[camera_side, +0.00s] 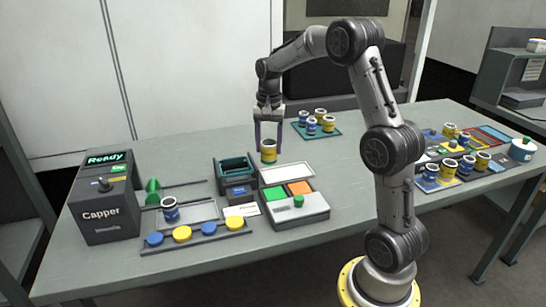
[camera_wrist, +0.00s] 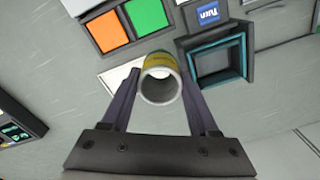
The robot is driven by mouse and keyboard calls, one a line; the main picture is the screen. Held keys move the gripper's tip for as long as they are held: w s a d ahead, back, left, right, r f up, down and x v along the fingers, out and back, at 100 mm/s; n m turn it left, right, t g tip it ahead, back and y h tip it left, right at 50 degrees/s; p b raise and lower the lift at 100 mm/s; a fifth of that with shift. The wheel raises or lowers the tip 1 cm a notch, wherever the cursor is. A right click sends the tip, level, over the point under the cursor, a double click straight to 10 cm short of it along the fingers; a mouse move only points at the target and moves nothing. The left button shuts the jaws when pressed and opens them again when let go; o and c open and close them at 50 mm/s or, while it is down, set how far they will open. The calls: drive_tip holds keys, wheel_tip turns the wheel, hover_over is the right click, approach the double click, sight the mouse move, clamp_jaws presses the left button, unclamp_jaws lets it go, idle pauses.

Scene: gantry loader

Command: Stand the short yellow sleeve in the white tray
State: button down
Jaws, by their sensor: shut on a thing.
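My gripper (camera_side: 268,147) points down with its fingers shut on a short yellow sleeve (camera_side: 268,155). In the wrist view the sleeve (camera_wrist: 160,84) sits upright between the two finger ends (camera_wrist: 160,90), its open grey rim facing the camera. The white tray (camera_side: 288,173) lies just in front of the sleeve and slightly right of it in the side view. In the wrist view the white tray (camera_wrist: 118,76) is partly hidden behind the left finger and the sleeve. I cannot tell whether the sleeve's base touches anything.
A dark open-topped box (camera_side: 235,170) stands left of the sleeve. A panel with green and orange squares (camera_side: 297,207) lies in front of the tray. A teal mat (camera_side: 328,133) with several sleeves is behind right. The capper (camera_side: 105,208) stands far left.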

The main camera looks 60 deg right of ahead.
drive_tip(key=shift+m, duration=0.3)
drive_tip(key=shift+w+d+f, duration=0.2)
drive_tip(key=shift+d+f, duration=0.65)
drive_tip(key=shift+f, duration=0.6)
drive_tip(key=shift+w+d+f, duration=0.2)
drive_tip(key=shift+d+f, duration=0.65)
drive_tip(key=shift+f, duration=0.6)
drive_tip(key=shift+w+d+f, duration=0.2)
drive_tip(key=shift+d+f, duration=0.65)
drive_tip(key=shift+f, duration=0.6)
drive_tip(key=shift+f, duration=0.15)
drive_tip(key=shift+c, duration=0.3)
unclamp_jaws()
drive_tip(key=shift+o, duration=0.3)
drive_tip(key=shift+f, duration=0.1)
wheel_tip(320, 180, up, 9)
